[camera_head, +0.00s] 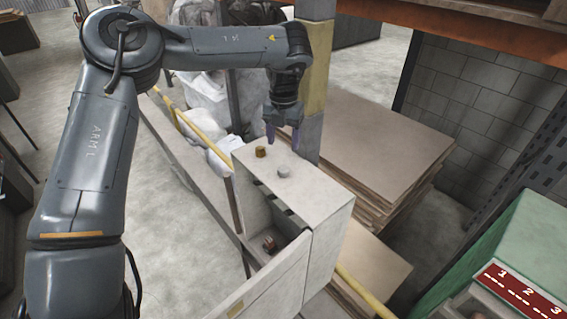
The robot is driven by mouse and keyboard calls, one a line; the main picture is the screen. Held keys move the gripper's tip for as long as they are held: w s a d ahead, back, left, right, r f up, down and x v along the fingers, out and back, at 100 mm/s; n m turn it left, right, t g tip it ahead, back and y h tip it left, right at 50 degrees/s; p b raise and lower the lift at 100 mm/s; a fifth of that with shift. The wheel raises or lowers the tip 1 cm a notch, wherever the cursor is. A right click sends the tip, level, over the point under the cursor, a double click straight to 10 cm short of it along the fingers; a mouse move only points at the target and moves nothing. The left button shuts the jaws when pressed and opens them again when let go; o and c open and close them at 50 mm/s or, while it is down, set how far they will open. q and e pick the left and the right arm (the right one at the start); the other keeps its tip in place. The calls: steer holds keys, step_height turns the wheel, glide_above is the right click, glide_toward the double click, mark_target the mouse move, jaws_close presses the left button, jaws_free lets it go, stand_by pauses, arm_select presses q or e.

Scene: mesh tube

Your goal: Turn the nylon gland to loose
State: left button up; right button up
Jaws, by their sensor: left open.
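A pale grey-white gland (284,173), which looks like the nylon one, stands on the top face of a beige box (325,205). A brass-coloured gland (261,152) stands on the same face, behind and to the left of it. My left gripper (281,136) is open and points down, above the far edge of the box top. It looks apart from both glands, with nothing seen between its fingers. Whether the pale gland is tight or loose cannot be told. My right gripper is not in view.
The box has an open front with a small reddish-brown part (269,243) inside. A post (316,80) stands close behind my left gripper. Stacked boards (375,150) lie to the right. A yellow rail (360,290) runs past the box. A green case (525,240) is at lower right.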

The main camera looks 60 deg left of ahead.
mark_target(284, 167)
arm_select(q)
step_height(284, 167, down, 10)
steer(key=shift+r+p, duration=0.1)
steer(key=shift+p, duration=0.75)
steer(key=c, duration=1)
steer(key=shift+f+n+b, duration=0.25)
steer(key=shift+n+b, duration=0.65)
steer(key=shift+b, duration=0.2)
steer(key=shift+c, duration=0.2)
steer(key=shift+r+n, duration=0.1)
steer(key=shift+n, duration=0.2)
steer(key=shift+r+n, duration=0.1)
steer(key=shift+n, duration=0.3)
